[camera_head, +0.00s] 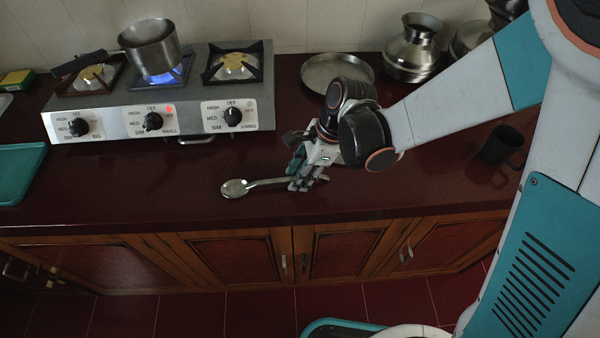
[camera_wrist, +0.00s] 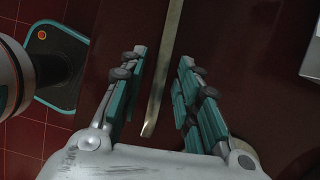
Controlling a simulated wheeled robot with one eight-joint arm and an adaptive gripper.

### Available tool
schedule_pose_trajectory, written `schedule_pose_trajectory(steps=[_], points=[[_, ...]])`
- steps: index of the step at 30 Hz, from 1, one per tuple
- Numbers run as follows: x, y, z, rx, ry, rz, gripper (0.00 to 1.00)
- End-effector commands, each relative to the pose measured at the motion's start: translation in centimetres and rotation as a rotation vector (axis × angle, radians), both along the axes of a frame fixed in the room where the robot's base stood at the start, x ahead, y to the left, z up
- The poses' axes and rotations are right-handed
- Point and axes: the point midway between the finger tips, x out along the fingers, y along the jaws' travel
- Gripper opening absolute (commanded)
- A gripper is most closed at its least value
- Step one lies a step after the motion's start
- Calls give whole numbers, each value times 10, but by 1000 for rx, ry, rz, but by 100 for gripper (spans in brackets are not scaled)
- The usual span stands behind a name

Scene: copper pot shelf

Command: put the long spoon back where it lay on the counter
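The long spoon (camera_head: 236,188) lies on the dark red counter (camera_head: 140,200) near its front edge, with its bowl to the left and its handle running right under my gripper (camera_head: 300,186). In the wrist view the spoon's handle (camera_wrist: 164,75) passes between the two fingers of my gripper (camera_wrist: 161,58), with a gap on each side. The fingers are apart and do not appear to touch the handle. The spoon's bowl is outside the wrist view. In the head view the fingers hide part of the handle.
A three-burner stove (camera_head: 190,122) stands at the back left, with a steel pot (camera_head: 150,47) over a blue flame. A shallow pan (camera_head: 325,66) and a metal jug (camera_head: 412,52) stand behind my arm. A dark mug (camera_head: 503,145) is at right. A teal tray (camera_head: 22,172) lies far left.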

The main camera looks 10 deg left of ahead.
Motion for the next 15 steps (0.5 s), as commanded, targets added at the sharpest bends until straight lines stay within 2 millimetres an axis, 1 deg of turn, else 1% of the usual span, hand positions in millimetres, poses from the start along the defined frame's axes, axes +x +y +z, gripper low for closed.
schedule_pose_trajectory(steps=[3, 5, 8, 12, 15], points=[[0, 0, 1, 0, 0, 0, 30], [1, -3, 9, 0, 1, -2, 30], [3, -9, 26, -2, 2, -2, 30], [6, -22, 56, -1, 1, -3, 30], [9, -30, 75, -1, 1, -3, 30]])
